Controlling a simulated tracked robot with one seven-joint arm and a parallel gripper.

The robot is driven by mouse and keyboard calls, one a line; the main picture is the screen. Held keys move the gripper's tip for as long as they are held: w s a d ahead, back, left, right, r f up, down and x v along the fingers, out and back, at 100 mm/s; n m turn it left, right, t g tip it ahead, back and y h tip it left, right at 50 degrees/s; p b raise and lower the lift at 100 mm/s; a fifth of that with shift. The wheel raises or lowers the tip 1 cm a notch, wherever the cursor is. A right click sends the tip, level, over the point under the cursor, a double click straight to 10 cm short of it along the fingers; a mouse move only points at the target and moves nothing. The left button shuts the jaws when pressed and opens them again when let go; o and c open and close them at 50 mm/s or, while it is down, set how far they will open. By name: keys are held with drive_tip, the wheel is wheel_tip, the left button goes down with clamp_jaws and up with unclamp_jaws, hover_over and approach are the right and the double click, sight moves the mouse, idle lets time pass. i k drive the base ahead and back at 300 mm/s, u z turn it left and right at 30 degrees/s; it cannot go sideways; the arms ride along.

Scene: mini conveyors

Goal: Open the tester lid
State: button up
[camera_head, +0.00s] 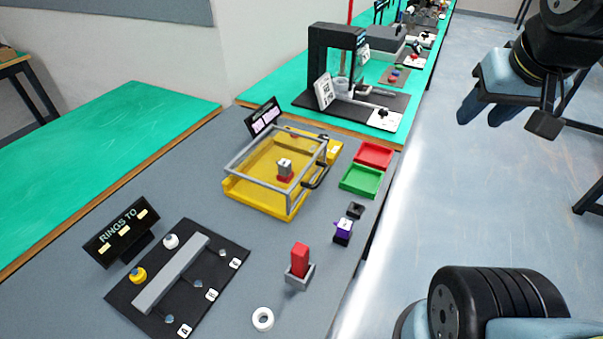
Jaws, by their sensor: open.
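The tester (240,199) is a yellow tray-like box on the grey table in the middle of the view. Its lid (272,197) is a clear cover with a grey frame. It appears to sit down over the yellow base. A dark handle (319,178) is on the lid's right side. A small red and grey block (285,170) shows through the lid. My gripper (484,115) is at the upper right, over the floor. Its blue fingers are apart and empty, well to the right of the tester and not touching anything.
Red (374,153) and green (359,180) trays stand right of the tester. A purple-topped block (343,228), a red block in a grey holder (299,262) and a white ring (263,319) stand in front. A black ring board (222,257) is at left. Floor (440,200) right of the table is clear.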

sight(227, 168)
drive_tip(key=z, duration=0.7)
drive_tip(key=i, duration=0.1)
drive_tip(key=u, duration=2.75)
drive_tip(key=k, duration=0.8)
drive_tip(key=z, duration=0.7)
drive_tip(key=i, duration=1)
drive_tip(key=z, duration=0.1)
